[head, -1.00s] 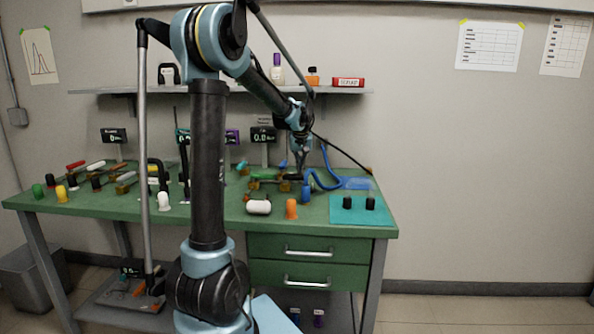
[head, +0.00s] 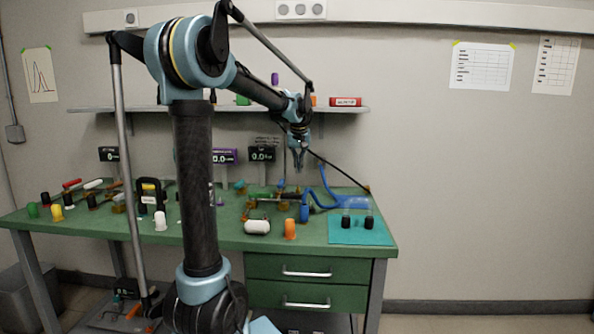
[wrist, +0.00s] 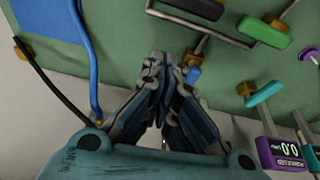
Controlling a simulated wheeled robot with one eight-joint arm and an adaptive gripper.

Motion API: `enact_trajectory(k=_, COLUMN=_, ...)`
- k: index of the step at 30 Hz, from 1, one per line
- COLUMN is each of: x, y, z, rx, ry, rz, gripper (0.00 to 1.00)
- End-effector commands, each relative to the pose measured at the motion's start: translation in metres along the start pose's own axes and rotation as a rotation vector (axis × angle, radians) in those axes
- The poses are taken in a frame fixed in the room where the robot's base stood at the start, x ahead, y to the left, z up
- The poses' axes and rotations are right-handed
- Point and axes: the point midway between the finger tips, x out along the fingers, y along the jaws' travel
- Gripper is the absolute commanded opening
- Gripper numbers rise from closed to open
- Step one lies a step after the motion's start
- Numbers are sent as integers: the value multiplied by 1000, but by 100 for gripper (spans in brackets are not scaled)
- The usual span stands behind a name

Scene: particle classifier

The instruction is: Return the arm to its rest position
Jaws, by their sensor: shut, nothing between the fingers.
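My gripper (head: 299,167) hangs fingers down above the back right part of the green workbench (head: 222,236) in the head view. In the wrist view my gripper (wrist: 165,62) has its fingertips together with nothing between them. The fingertips are apart from the bench top. My arm reaches out from the left, with its elbow high in front of the wall shelf.
Valves and coloured knobs crowd the bench's back, with small displays (head: 262,154) behind. A blue hose (head: 325,187) and a teal mat (head: 360,232) with black caps lie at right. A wall shelf (head: 345,109) runs behind my arm. Open floor lies right of the bench.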

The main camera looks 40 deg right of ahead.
Motion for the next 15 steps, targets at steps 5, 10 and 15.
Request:
enact_trajectory(k=5, x=0, y=0, z=0, rx=0, ry=0, rz=0, gripper=0)
enact_trajectory(k=10, x=0, y=0, z=0, rx=0, ry=0, rz=0, gripper=0)
enact_trajectory(k=15, x=-1, y=-8, z=3, rx=-7, ry=-2, rz=-3, gripper=0)
